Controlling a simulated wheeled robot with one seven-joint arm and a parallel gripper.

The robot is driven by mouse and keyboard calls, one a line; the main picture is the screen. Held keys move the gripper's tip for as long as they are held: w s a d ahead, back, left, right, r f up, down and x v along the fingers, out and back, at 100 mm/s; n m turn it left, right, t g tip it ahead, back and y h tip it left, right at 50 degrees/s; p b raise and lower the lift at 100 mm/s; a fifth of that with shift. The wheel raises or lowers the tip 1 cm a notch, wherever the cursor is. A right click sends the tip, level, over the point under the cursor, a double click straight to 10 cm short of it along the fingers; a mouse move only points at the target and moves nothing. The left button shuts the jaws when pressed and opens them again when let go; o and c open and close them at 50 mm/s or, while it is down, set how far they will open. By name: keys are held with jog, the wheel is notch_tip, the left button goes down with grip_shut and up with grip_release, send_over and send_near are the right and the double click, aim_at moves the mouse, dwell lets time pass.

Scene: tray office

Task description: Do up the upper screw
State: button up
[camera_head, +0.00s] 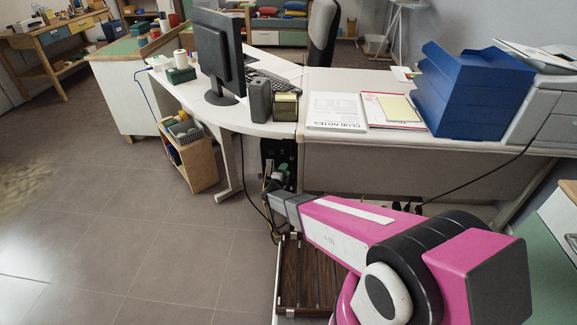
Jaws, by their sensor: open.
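No screw can be made out in this view; any screw here is too small or hidden. A dark upright unit (279,150) stands under the desk's front edge, with small greenish and grey parts on its lower half. My pink arm reaches from the lower right toward it. My gripper (270,186) is at the arm's far end, close in front of the unit's lower part. It is open, but its fingertips are small and hard to tell from the parts behind. Whether it touches the unit cannot be told.
The white desk (270,130) carries a monitor (218,50), a speaker (260,100), papers (335,108) and blue letter trays (470,95). A wooden shelf cart (196,165) stands left of the unit. A dark slatted platform (305,280) lies below my arm. The floor at left is clear.

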jog(key=shift+v, duration=1.8)
jog(key=shift+s, duration=0.1)
